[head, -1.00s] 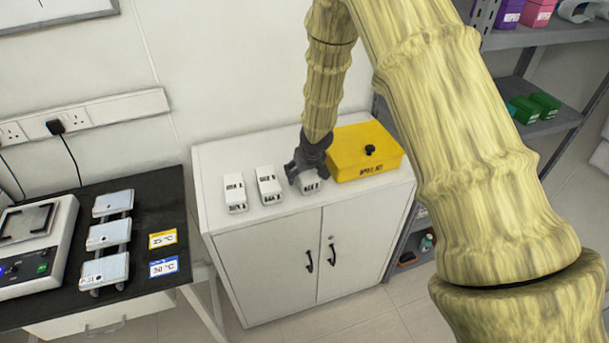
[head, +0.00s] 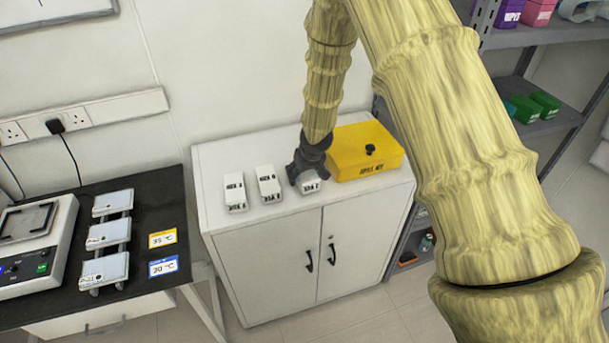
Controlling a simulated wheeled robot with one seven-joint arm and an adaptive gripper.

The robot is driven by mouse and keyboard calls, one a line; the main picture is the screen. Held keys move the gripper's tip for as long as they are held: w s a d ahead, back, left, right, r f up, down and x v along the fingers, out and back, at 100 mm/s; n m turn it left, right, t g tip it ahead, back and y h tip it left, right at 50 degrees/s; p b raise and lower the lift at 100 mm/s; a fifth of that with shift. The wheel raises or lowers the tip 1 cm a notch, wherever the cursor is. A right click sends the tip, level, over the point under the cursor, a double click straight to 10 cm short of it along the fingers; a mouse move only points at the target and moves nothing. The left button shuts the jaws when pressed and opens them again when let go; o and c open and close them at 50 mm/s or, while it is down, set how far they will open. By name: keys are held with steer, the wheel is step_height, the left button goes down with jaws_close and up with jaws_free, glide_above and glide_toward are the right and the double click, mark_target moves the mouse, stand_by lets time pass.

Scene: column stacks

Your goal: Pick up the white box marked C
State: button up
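Three small white boxes stand in a row on top of the white cabinet (head: 295,215): a left box (head: 235,192), a middle box (head: 268,184) and a right box (head: 311,186). Their dark markings are too small for me to tell which is marked C. My gripper (head: 307,178) is down at the right box and covers its back and upper part. The fingers are dark and partly hidden, so I cannot tell whether they are open or closed on the box. The right box appears to rest on the cabinet top.
A yellow box with a black knob (head: 367,165) stands just right of my gripper. A black-topped bench (head: 140,275) at left holds a scale-like device (head: 35,245) and several pale plates. Grey shelves (head: 545,40) stand at right. The cabinet's front edge is clear.

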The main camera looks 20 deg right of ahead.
steer(key=c, duration=0.8)
steer(key=shift+r, duration=0.2)
steer(key=shift+c, duration=0.2)
